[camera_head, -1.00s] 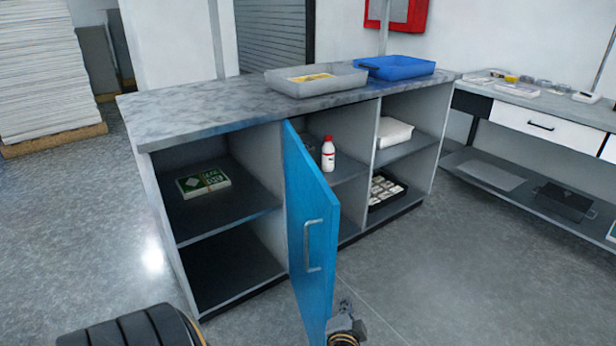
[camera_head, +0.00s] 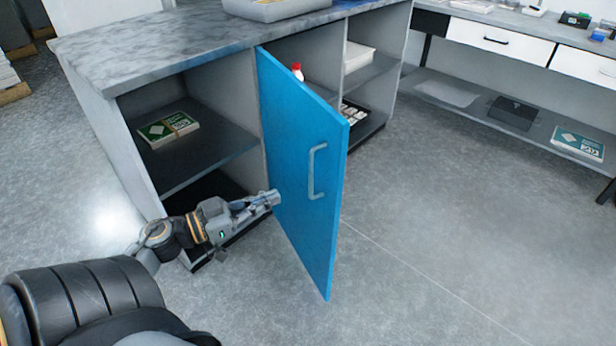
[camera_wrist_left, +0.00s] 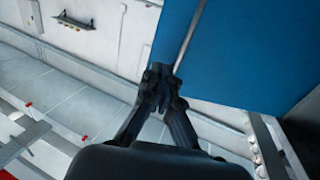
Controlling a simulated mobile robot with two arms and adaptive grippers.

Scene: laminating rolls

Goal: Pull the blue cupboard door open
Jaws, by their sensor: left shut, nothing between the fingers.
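The blue cupboard door (camera_head: 300,140) stands partly open, hinged at its left edge on the middle of the cupboard (camera_head: 130,50). Its outer face, with a grey bar handle (camera_head: 317,172), is toward me. My left gripper (camera_head: 275,198) is shut and empty, left of and below the handle, close to the door's outer face. I cannot tell if it touches the door. The left wrist view shows the shut fingers (camera_wrist_left: 160,82) beside the blue door (camera_wrist_left: 235,55). My right gripper is not in view.
Shelves left of the door hold a green-and-white pack (camera_head: 168,129). A red-capped bottle (camera_head: 297,72) shows partly behind the door. A tray (camera_head: 275,8) stands on the cupboard top. A workbench (camera_head: 530,38) stands at right. The floor right of the door is clear.

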